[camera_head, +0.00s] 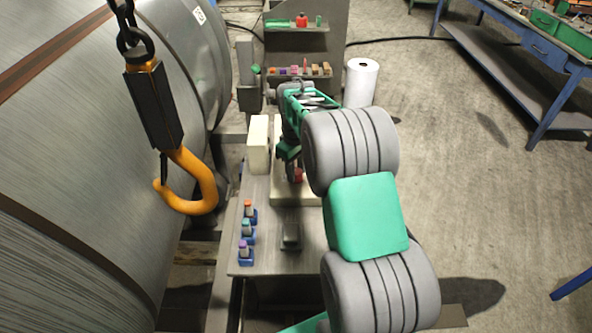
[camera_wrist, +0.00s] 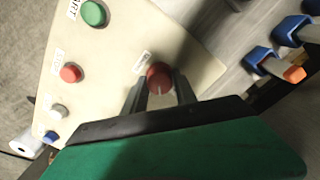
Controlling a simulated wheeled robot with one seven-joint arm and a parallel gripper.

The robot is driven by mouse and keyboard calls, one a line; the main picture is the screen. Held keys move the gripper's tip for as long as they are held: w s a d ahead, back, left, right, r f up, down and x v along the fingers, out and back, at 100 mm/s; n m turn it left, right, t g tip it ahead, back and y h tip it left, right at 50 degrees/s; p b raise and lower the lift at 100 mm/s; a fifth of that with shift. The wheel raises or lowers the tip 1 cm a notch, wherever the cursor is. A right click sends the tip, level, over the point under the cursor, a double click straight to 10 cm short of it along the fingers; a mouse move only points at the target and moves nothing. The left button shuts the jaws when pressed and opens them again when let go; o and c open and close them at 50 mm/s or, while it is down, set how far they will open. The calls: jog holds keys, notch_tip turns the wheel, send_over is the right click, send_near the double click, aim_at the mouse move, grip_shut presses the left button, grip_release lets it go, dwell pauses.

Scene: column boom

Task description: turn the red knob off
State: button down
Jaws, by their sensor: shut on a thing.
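The red knob (camera_wrist: 160,77) sits on a cream panel (camera_wrist: 190,50) in the wrist view, beside a small white label. My gripper (camera_wrist: 160,88) has its two dark fingers around the knob, one on each side, and is shut on it. The panel also carries a green button (camera_wrist: 93,13), a red button (camera_wrist: 70,72), a white button (camera_wrist: 57,111) and a blue button (camera_wrist: 49,137). In the head view, a bit of red shows just below my gripper (camera_head: 292,172), by the cream panel (camera_head: 290,195); my arm hides much of it.
Small blue holders with coloured pegs (camera_head: 246,232) stand on the table's left side. A white roll (camera_head: 360,82) stands behind. A blue workbench (camera_head: 540,50) is at the far right.

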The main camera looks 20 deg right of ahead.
aim_at(297, 172)
jog(key=n, duration=0.5)
jog(key=shift+n, duration=0.3)
jog(key=shift+r+n+b, duration=0.1)
jog(key=shift+n+b, duration=0.35)
jog(key=shift+n, duration=1.85)
jog(key=c, duration=1)
grip_release()
jog(key=r, duration=0.4)
jog(key=r+b, duration=0.1)
jog(key=r, duration=0.2)
jog(key=shift+s+r, duration=0.2)
jog(key=shift+r, duration=0.15)
